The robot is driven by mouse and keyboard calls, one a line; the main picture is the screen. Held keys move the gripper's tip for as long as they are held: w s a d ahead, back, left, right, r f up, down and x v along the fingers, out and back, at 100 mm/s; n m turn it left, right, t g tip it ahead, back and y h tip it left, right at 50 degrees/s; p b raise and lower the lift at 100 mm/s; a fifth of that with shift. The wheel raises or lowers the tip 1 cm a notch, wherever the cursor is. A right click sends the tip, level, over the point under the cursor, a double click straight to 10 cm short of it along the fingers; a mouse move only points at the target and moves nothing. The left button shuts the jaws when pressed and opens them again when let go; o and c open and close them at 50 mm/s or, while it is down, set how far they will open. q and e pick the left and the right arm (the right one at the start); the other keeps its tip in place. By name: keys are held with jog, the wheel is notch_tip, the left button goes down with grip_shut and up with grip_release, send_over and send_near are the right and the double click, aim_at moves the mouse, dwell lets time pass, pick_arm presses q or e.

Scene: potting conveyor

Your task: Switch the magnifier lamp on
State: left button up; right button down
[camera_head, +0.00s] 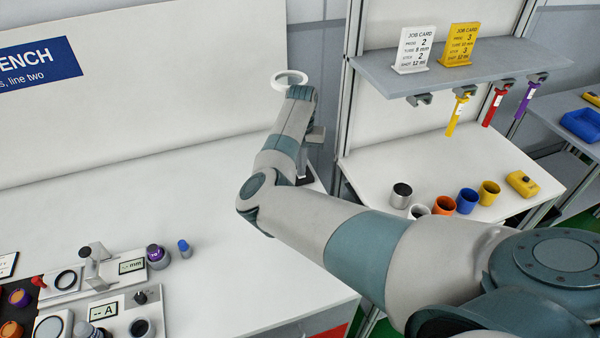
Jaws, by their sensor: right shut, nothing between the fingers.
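The magnifier lamp shows as a white ring head (290,79) at the far right end of the white bench, above the wrist of my right arm. My right arm hides most of its stand, and its switch cannot be made out. My right gripper (304,174) is shut and empty, partly hidden behind my own forearm, low near the bench's far right corner. Whether it touches the lamp's base cannot be told. My left gripper is out of view.
The white bench (230,230) is clear in the middle. Gauges with an mm display (131,266) and an A display (103,311) stand at the lower left. A grey shelf (440,68) with job cards and hanging tools is at the right, above several cups.

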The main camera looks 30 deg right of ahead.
jog(key=shift+s+f, duration=0.1)
jog(key=shift+f, duration=0.3)
dwell(0.3)
jog(key=shift+r+p, duration=0.8)
jog(key=shift+p, duration=0.1)
jog(key=shift+r+p, duration=2.7)
jog(key=shift+p, duration=0.15)
jog(key=shift+f, duration=0.1)
